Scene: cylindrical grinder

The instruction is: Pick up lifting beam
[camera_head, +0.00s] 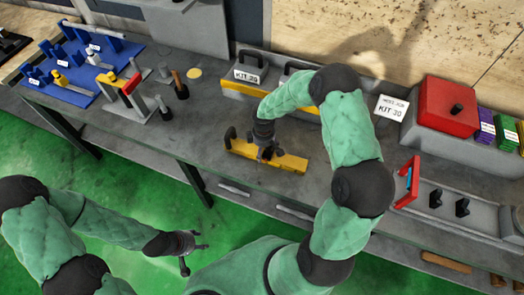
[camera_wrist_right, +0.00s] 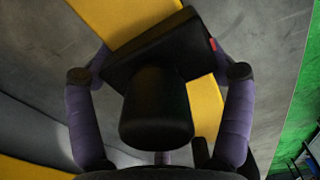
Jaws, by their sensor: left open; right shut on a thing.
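The lifting beam (camera_head: 290,162) is a yellow bar with black upright parts, on the grey workbench near its front edge in the head view. My right gripper (camera_head: 266,153) reaches down over its middle and is shut on the beam's black block. In the right wrist view the black block (camera_wrist_right: 158,100) of the beam sits between the two fingers of my right gripper (camera_wrist_right: 160,85), with the yellow bar (camera_wrist_right: 205,105) behind it. Whether the beam touches the bench is hard to tell. My left gripper (camera_head: 192,246) is open and empty, low over the green floor in front of the bench.
Behind the beam stands another yellow-and-grey piece (camera_head: 240,90) with a KIT 30 label (camera_head: 248,74). A red box (camera_head: 447,106) and a second sign (camera_head: 391,107) are to the right. A blue tool tray (camera_head: 75,62) lies at the left.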

